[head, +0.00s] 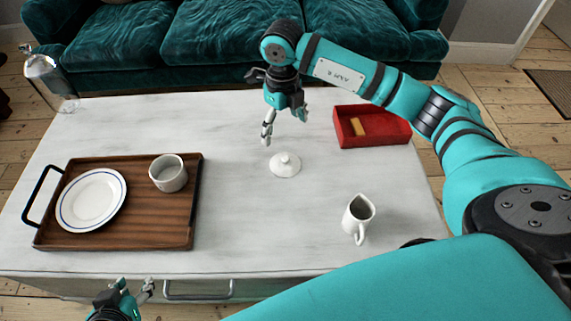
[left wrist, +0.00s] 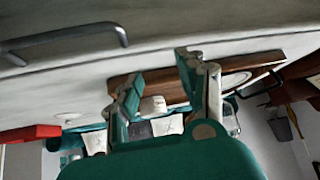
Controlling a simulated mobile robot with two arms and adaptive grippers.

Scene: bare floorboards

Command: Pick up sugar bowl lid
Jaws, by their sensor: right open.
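The sugar bowl lid (head: 285,166) is a small white dome with a knob, lying on the pale tabletop near the middle of the table. My right gripper (head: 285,126) is open and empty, above and behind the lid, fingers pointing down and apart from it. My left gripper (head: 134,287) is at the front edge of the table, low in the head view. Its two fingers (left wrist: 168,82) stand apart with nothing held between them in the left wrist view. A white cup-like bowl (head: 168,174) stands on the wooden tray (head: 150,229).
A white plate (head: 91,199) lies on the tray. A white creamer jug (head: 358,217) stands front right of the lid. A red box (head: 372,140) is behind right, and a glass bottle (head: 50,80) stands back left. The table around the lid is clear.

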